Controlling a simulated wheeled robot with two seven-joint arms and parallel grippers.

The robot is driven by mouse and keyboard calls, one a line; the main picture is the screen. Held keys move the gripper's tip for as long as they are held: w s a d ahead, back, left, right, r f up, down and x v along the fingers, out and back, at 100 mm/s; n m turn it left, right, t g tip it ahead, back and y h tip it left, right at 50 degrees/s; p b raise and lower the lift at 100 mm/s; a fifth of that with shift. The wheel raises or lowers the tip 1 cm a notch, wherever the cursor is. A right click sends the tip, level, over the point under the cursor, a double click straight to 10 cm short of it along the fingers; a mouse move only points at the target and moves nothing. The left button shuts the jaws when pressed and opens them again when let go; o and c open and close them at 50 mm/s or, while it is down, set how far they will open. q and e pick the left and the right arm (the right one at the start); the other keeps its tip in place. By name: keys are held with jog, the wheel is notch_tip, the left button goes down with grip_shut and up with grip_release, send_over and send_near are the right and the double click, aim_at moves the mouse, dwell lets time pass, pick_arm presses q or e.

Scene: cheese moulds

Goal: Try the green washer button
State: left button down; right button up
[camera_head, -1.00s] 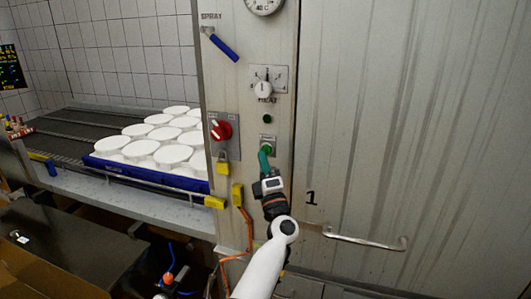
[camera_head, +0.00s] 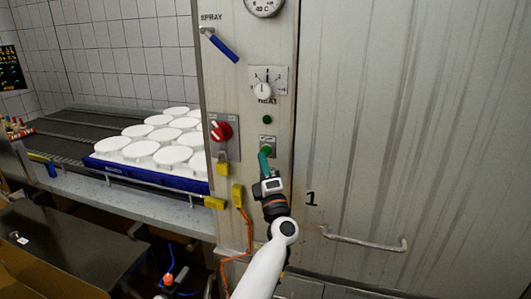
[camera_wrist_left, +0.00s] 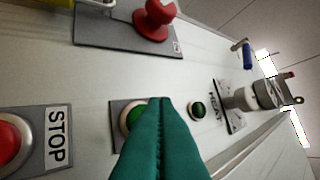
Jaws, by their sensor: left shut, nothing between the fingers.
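The green button (camera_wrist_left: 136,116) sits on a small grey plate on the washer's front panel, partly hidden behind my fingers in the left wrist view. In the head view its plate (camera_head: 267,140) is right above my fingertips. My left gripper (camera_head: 263,152) is shut and empty, its teal fingers pointing up at the button. In the left wrist view the shut fingertips (camera_wrist_left: 167,103) overlap the button's right edge; I cannot tell whether they touch it. My right gripper is out of view.
A red STOP button (camera_wrist_left: 8,140) is nearby. A red rotary switch (camera_head: 221,131) is left of the green button; a green lamp (camera_head: 267,119) and the HEAT knob (camera_head: 263,91) are above. A door handle (camera_head: 365,243) is at right. White moulds (camera_head: 172,155) fill a blue tray (camera_head: 150,176).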

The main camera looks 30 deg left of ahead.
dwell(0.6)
pick_arm(q)
jog(key=shift+w, duration=0.2)
jog(key=shift+w+a+b, duration=0.1)
jog(key=shift+w+b, duration=0.15)
jog(key=shift+b, duration=0.05)
jog(key=shift+w+a+b, duration=0.15)
jog(key=shift+w+b, duration=0.25)
dwell(0.7)
jog(key=shift+s, duration=0.1)
jog(key=shift+s+d+p, duration=0.25)
jog(key=shift+s+p, duration=0.35)
jog(key=shift+s, duration=0.15)
jog(key=shift+s, duration=0.1)
